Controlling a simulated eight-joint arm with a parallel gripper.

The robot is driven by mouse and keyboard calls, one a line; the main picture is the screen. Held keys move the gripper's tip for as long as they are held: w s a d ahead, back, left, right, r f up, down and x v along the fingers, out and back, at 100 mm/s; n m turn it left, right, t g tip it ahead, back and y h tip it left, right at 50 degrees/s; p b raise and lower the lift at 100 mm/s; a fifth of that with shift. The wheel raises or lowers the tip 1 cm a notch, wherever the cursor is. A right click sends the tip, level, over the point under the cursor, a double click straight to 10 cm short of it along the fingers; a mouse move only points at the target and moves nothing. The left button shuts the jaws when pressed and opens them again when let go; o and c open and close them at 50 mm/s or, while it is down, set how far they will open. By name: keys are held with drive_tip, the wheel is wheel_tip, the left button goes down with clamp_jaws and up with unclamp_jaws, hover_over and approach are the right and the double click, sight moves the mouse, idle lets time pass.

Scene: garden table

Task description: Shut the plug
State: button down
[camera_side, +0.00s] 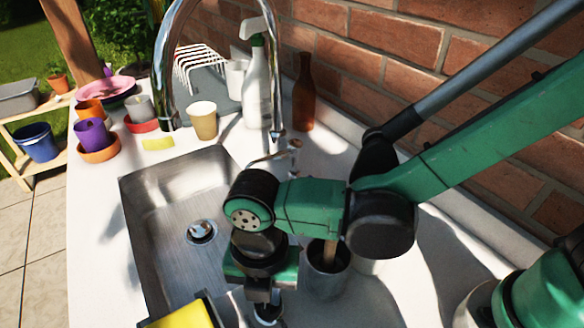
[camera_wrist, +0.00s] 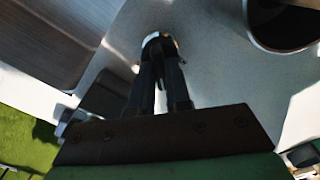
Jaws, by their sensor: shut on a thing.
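The steel sink (camera_side: 160,190) is set in the white counter. Its round drain with a shiny metal plug (camera_side: 201,230) lies in the basin floor; the plug looks raised, but the exact gap is hard to tell. My gripper (camera_side: 266,300) points down over the counter to the right of the basin, at the front. It is shut on a small round metal knob (camera_side: 268,316), which stands on the counter beside the sink. In the wrist view, my fingers (camera_wrist: 163,70) reach the knob (camera_wrist: 156,38), and they partly hide it.
A grey pot (camera_side: 326,280) stands close to the right of my gripper and also shows in the wrist view (camera_wrist: 256,30). The curved tap (camera_side: 166,60) rises behind the sink. A yellow item (camera_side: 185,315) lies at the front. A spray bottle (camera_side: 257,90) stands at the back.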

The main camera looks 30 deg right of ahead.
drive_tip(key=m, duration=0.6)
idle(0.6)
drive_tip(key=c, duration=0.8)
unclamp_jaws()
drive_tip(key=shift+c, duration=0.2)
drive_tip(key=shift+r, duration=2.8)
